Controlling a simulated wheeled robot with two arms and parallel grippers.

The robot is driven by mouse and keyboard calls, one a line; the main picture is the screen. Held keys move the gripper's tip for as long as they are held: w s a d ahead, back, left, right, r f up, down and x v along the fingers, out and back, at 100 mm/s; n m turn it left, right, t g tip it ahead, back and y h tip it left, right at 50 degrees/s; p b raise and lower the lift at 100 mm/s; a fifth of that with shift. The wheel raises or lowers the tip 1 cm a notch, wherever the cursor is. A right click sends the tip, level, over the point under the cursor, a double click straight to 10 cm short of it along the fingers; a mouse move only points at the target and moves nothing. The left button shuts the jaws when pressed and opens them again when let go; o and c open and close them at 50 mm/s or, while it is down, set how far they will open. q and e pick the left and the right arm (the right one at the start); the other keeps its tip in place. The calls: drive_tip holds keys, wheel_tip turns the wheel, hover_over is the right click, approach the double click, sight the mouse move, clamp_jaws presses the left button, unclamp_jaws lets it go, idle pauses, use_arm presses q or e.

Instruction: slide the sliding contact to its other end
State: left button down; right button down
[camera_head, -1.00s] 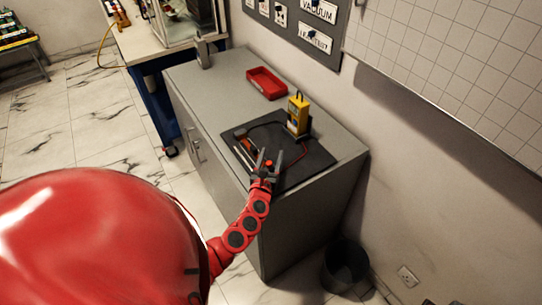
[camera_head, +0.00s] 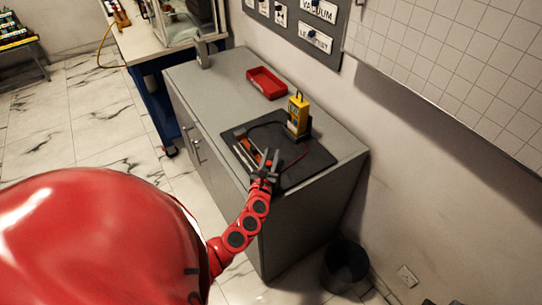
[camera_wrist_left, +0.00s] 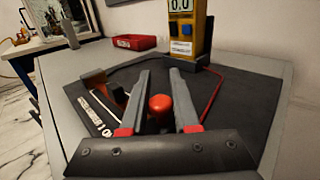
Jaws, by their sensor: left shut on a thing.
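The sliding contact (camera_wrist_left: 160,103) shows a red rounded knob in the left wrist view, between the two grey fingers of my left gripper (camera_wrist_left: 160,76). My left gripper (camera_head: 268,158) is shut on it at the near end of the rig, in the head view. The rig's rail (camera_head: 246,156) and a pale marked scale strip (camera_wrist_left: 98,113) lie on a dark mat (camera_head: 306,163). The rest of the contact is hidden behind the fingers and gripper body. A yellow meter (camera_head: 298,115) stands upright behind; its display shows 0.0 in the wrist view (camera_wrist_left: 183,25). My right gripper is not in view.
A grey cabinet (camera_head: 215,85) carries the mat. A red tray (camera_head: 267,82) sits at its back. A red lead (camera_wrist_left: 213,95) and a dark cable (camera_head: 262,125) run from the meter. A wall rises on the right; a dark bin (camera_head: 344,265) stands on the floor.

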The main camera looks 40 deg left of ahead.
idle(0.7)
use_arm(q)
drive_tip(key=d, duration=0.1)
drive_tip(key=s+d, duration=0.1)
drive_tip(key=d+p, duration=0.1)
drive_tip(key=shift+s+d, duration=0.25)
drive_tip(key=shift+d, duration=0.05)
drive_tip(key=shift+f, duration=0.1)
drive_tip(key=c, duration=1.1)
unclamp_jaws()
drive_tip(key=shift+d, duration=0.1)
drive_tip(key=o, duration=0.4)
drive_tip(key=shift+d, duration=0.3)
drive_tip(key=shift+o, duration=0.2)
drive_tip(key=shift+a, duration=0.2)
drive_tip(key=shift+s, duration=0.1)
